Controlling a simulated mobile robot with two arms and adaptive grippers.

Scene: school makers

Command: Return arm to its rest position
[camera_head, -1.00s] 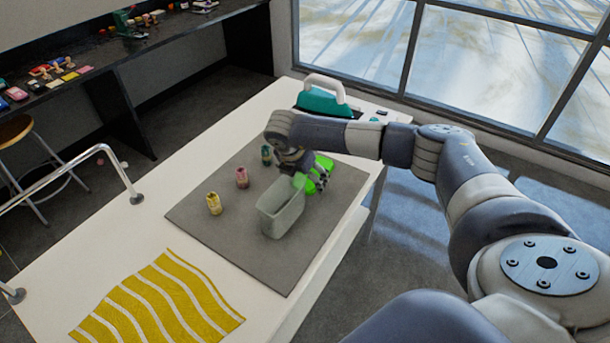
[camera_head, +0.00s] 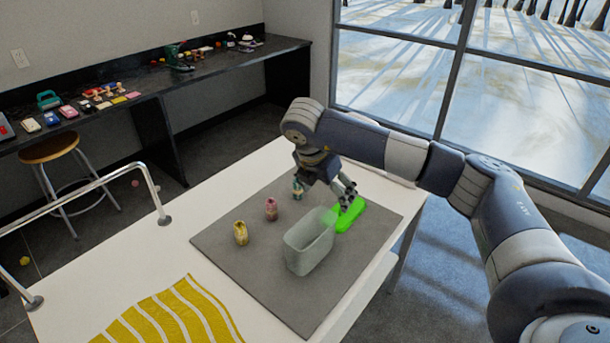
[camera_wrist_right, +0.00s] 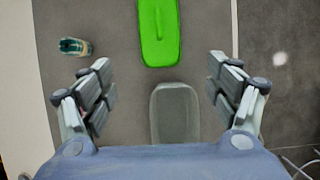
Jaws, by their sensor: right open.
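My right arm (camera_head: 370,145) comes in from the right in the head view. Its gripper (camera_head: 347,197) points down above the grey mat (camera_head: 255,275), near a bright green flat object (camera_head: 350,216). In the right wrist view the right gripper (camera_wrist_right: 160,95) is open, with nothing between its fingers. The green object (camera_wrist_right: 158,30) lies beyond the fingertips there, and a grey translucent bin (camera_wrist_right: 175,115) shows lower between the fingers. My left gripper is in neither view.
The bin (camera_head: 308,250) stands on the mat beside a yellow jar (camera_head: 240,233), a pink jar (camera_head: 271,209) and a teal jar (camera_head: 297,190). A yellow wavy-striped cloth (camera_head: 175,315) lies on the white table (camera_head: 215,198). A metal rail (camera_head: 100,182) stands at the left, a stool (camera_head: 50,148) beyond it.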

